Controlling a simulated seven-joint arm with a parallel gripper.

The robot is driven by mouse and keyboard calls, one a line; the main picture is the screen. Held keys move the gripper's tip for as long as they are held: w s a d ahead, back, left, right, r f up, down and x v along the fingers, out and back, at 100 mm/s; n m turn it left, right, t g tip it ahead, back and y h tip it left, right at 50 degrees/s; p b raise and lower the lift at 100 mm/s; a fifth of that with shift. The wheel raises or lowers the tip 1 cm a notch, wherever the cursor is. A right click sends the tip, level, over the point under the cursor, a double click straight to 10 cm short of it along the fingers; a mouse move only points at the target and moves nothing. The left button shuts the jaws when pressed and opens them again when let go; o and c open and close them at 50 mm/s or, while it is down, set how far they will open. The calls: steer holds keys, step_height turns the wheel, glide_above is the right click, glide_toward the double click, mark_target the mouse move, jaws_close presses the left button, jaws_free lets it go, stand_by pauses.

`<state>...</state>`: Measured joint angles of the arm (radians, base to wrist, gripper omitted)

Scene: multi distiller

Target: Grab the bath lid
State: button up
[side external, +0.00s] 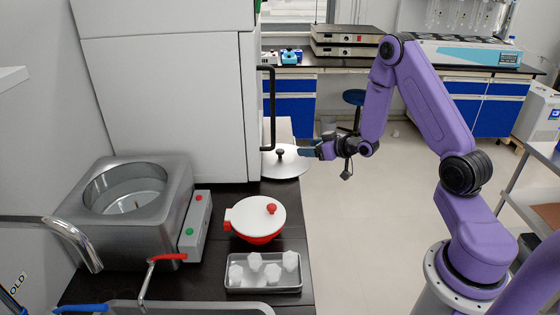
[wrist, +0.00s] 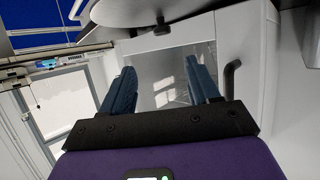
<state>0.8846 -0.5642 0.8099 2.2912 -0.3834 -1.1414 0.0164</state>
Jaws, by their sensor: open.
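The bath lid (side external: 285,167) is a flat grey metal disc with a small black knob (side external: 280,153). It lies on the dark bench in front of the tall white cabinet. My gripper (side external: 301,150) is to the right of the knob, close to it, with its fingers pointing left. In the wrist view, my gripper's two blue fingers (wrist: 158,70) are spread apart with nothing between them. The lid (wrist: 120,12) and its knob (wrist: 160,26) show at the top of that view, beyond the fingertips. The metal bath (side external: 125,235) stands uncovered at the left.
A white-topped red pot (side external: 258,217) and a metal tray (side external: 264,288) with several white pieces are on the bench. The white cabinet's black handle (side external: 271,110) is just left of and above the lid. Open floor lies right of the bench.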

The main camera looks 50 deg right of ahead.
glide_toward(280, 150)
steer(key=x, duration=0.3)
steer(key=shift+w+d+r, duration=0.15)
steer(key=shift+w, duration=0.05)
steer(key=shift+f+x, duration=0.25)
steer(key=shift+x, duration=2.35)
steer(key=shift+s, duration=0.1)
jaws_close()
